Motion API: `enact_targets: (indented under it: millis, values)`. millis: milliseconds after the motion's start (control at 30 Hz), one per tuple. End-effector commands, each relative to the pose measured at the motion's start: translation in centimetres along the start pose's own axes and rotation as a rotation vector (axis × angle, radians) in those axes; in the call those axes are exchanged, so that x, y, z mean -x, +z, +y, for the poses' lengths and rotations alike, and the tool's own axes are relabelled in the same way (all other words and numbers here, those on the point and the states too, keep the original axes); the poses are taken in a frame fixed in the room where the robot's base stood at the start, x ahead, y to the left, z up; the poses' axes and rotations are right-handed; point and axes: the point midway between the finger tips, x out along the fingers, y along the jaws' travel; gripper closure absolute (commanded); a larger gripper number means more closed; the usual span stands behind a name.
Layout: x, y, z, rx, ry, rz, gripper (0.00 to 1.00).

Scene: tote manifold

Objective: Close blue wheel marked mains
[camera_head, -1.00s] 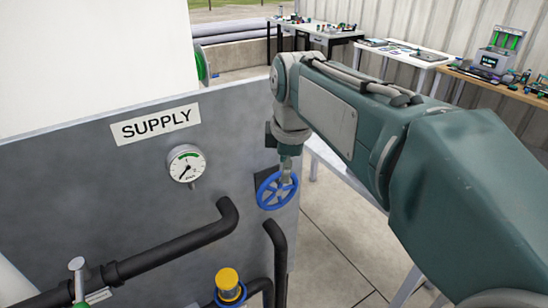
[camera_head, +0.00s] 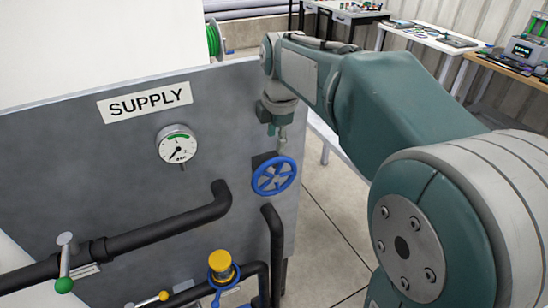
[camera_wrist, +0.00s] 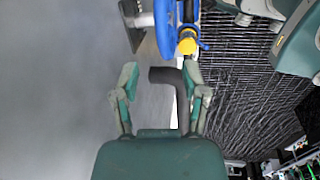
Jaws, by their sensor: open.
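The blue wheel (camera_head: 273,177) sits on the right part of the grey panel in the head view, right of the gauge. No mains marking is readable on it. My gripper (camera_head: 279,142) is just above the wheel, pointing down, and no longer covers it. In the wrist view the wheel (camera_wrist: 166,32) shows nearly edge-on at the top, beyond my open fingertips (camera_wrist: 161,80). Nothing is held between the fingers, and the wheel appears apart from them.
The grey panel (camera_head: 120,165) carries a SUPPLY sign (camera_head: 145,101), a gauge (camera_head: 178,147) and black pipes (camera_head: 150,236). A yellow-capped blue fitting (camera_head: 221,265) stands below the wheel. A green-handled lever valve (camera_head: 64,270) is at lower left. Tables (camera_head: 440,42) stand behind; floor right of the panel is clear.

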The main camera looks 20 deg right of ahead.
Motion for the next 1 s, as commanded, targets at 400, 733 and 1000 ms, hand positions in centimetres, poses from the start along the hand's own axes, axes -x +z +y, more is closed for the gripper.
enact_targets:
  millis: [400, 733, 1000]
  values:
    - [-6.7, 0.0, 0.0, -0.002, -0.001, 0.000, 0.43]
    - [-7.4, 0.0, 0.0, -0.002, 0.001, 0.000, 0.43]
    - [-7.3, 0.2, 0.0, -0.002, 0.001, 0.000, 1.00]
